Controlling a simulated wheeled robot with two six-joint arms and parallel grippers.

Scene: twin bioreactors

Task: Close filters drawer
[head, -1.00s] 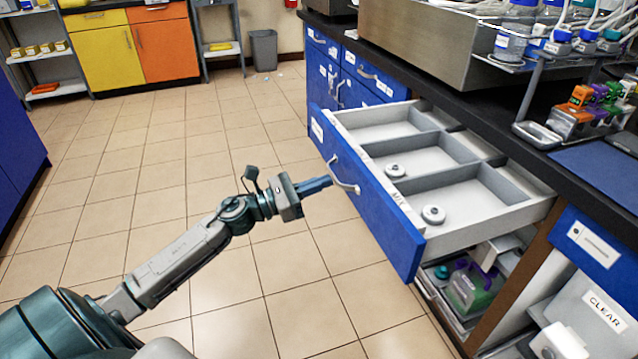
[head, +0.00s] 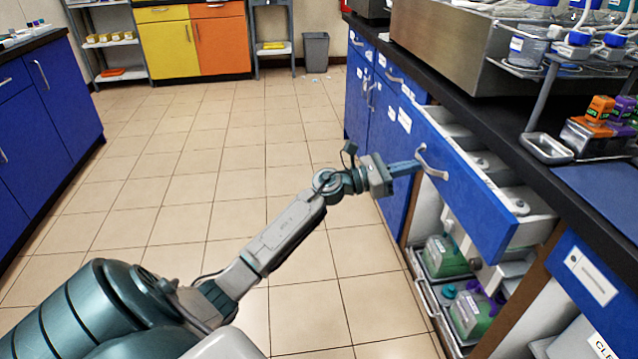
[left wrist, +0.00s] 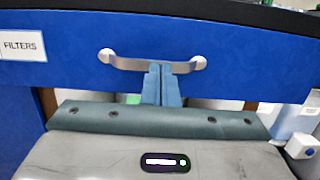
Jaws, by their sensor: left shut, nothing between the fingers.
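The filters drawer (head: 468,190) has a blue front and is partly out of the counter on the right in the head view. A sliver of its grey inside shows, with white round filters (head: 516,206) in it. Its front and "FILTERS" label (left wrist: 22,46) fill the top of the left wrist view. The drawer's curved metal handle (head: 430,163) also shows there (left wrist: 150,65). My left gripper (head: 418,168) is shut and empty, its fingertips at the handle and drawer front. I cannot tell if they touch. My right gripper is not in view.
Below the drawer is an open compartment with green-filled containers (head: 445,258) on a pulled-out rack. The black counter above holds a metal tray (head: 546,148) and bottles (head: 575,45). The tiled floor (head: 180,185) to the left is clear.

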